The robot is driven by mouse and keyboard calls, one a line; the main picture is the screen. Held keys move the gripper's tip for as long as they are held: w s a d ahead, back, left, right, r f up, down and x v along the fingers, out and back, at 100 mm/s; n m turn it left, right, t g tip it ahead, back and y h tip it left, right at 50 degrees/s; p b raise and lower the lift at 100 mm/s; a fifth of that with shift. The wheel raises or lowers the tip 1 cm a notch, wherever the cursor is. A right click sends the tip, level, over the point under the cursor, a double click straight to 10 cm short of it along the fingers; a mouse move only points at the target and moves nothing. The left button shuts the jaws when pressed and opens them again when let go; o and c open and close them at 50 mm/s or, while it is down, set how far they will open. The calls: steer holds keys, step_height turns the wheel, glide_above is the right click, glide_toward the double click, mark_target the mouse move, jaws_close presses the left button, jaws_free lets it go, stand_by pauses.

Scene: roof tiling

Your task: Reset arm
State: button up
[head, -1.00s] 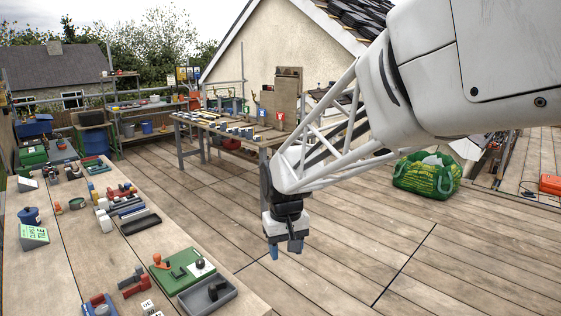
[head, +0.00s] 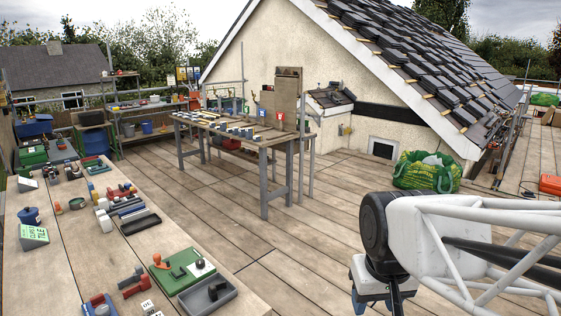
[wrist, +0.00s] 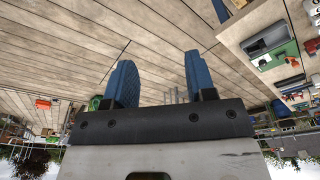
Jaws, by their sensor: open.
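My gripper (head: 375,300) hangs at the lower right of the head view, over the plank deck (head: 290,245) and to the right of the near workbench. In the wrist view my gripper (wrist: 160,85) shows two blue fingers set well apart, with only deck boards between them. It is open and empty. In the head view the fingers are partly cut off by the frame's bottom edge. Nothing touches the gripper.
The near workbench (head: 85,255) on the left bears several tools, a green board (head: 183,270) and a grey tray (head: 208,294). A second workbench (head: 262,137) stands farther back. A green bag (head: 427,172) and an orange case (head: 551,185) sit on the deck. The middle deck is clear.

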steer(key=s+d+f, duration=0.1)
steer(key=s+d, duration=0.1)
steer(key=s, duration=0.3)
steer(key=shift+s+d+m, duration=0.2)
steer(key=shift+s+m, duration=0.2)
stand_by(1.8)
